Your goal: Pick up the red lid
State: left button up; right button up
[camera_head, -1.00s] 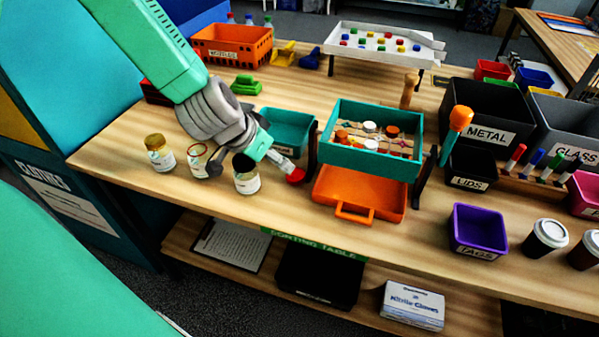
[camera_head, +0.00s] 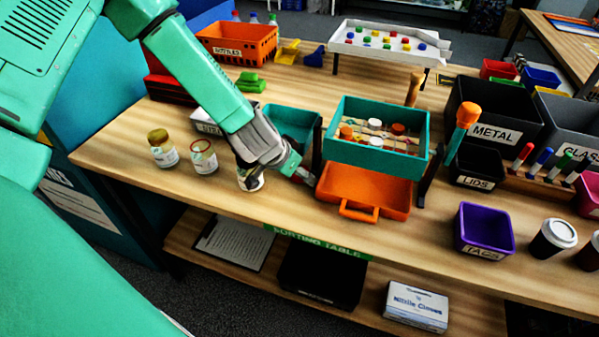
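My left gripper (camera_head: 298,174) reaches down from the upper left to the table, just left of the orange tray. Its fingertips are small and dark here, and I cannot tell whether they are open or shut. No separate red lid shows clearly at the fingertips now; the gripper may hide it. A glass jar with a red rim (camera_head: 203,157) stands to the left, beside a jar with a gold lid (camera_head: 162,149). A third jar (camera_head: 251,182) is partly hidden behind my gripper. Reddish-orange round pieces (camera_head: 398,129) sit in the raised teal tray (camera_head: 375,161). My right gripper is not in view.
The orange tray (camera_head: 391,198) lies right of my gripper, below the raised teal tray. A black LIDS bin (camera_head: 474,183) and a purple TAGS bin (camera_head: 484,230) stand farther right. Another teal tray (camera_head: 290,118) is behind my gripper. The table's front-left area is clear.

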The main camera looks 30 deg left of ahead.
pick_arm(q)
jog(key=shift+s, duration=0.1)
jog(key=shift+c, duration=0.9)
jog(key=shift+d, duration=0.2)
jog(key=c, duration=0.7)
jog(key=shift+r, duration=0.15)
